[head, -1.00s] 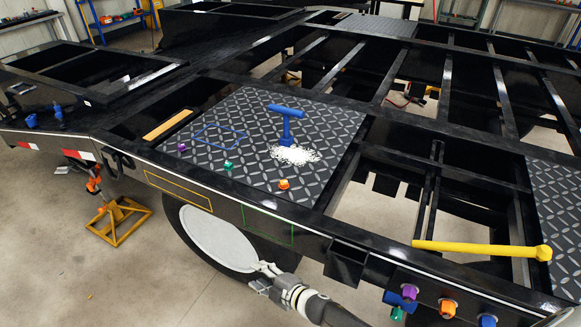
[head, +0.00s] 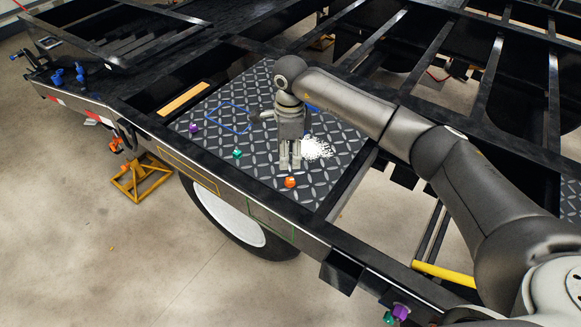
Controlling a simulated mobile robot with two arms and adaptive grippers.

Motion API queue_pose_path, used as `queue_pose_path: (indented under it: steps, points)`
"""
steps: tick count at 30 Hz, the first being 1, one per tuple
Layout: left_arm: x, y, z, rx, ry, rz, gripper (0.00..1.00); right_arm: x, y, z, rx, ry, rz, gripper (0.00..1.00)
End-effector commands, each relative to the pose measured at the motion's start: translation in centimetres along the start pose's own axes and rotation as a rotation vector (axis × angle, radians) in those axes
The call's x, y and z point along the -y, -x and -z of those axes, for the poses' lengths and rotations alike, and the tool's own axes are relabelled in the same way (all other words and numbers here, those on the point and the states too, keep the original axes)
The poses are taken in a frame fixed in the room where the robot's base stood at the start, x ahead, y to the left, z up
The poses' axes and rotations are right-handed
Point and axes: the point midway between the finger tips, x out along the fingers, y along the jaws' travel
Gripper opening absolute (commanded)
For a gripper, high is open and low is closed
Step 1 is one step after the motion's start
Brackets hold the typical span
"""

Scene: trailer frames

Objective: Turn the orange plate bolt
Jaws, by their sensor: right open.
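The orange plate bolt (head: 291,182) stands on the diamond-pattern plate (head: 262,82), close to the plate's front edge. My right gripper (head: 290,166) points down just behind and above the bolt. Its two fingers are apart, with nothing seen between them. I cannot tell whether a fingertip touches the bolt. A purple bolt (head: 194,128) and a teal bolt (head: 238,154) are to the left on the same plate. My left gripper is not in view.
A white granular pile (head: 317,148) lies right of my gripper. The blue T-handled tool behind it is mostly hidden by my right arm. A blue outline (head: 229,118) marks the plate's left part. A yellow bar (head: 443,273) lies at lower right, partly covered.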

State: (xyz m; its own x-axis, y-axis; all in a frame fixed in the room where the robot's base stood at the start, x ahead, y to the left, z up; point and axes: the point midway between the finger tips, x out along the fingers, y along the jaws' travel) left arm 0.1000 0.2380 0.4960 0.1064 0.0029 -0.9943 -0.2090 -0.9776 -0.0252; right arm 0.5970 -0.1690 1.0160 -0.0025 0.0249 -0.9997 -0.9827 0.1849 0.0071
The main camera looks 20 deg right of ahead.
Motion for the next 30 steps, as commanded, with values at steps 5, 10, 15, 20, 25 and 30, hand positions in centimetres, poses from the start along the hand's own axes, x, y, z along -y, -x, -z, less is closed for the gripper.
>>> queue_pose_path:
  steps: [5,10,15,20,25,30]
  points:
    - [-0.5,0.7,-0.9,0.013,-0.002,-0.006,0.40,0.1,-0.8,0.7,-0.028,0.001,0.002,0.41]
    - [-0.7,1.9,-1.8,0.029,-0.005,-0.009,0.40,0.1,-3.8,0.6,-0.025,0.001,-0.002,0.41]
    - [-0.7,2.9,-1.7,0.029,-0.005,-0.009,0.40,0.1,-7.1,0.7,-0.024,-0.001,0.000,0.41]
    - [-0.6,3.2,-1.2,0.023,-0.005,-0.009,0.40,0.1,-9.3,0.7,-0.023,0.000,0.002,0.41]
    - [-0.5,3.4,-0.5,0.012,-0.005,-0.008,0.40,0.2,-10.3,0.7,-0.022,0.001,0.004,0.41]
    - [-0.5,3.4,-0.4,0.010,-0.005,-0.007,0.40,0.2,-10.5,0.7,-0.022,0.001,0.005,0.41]
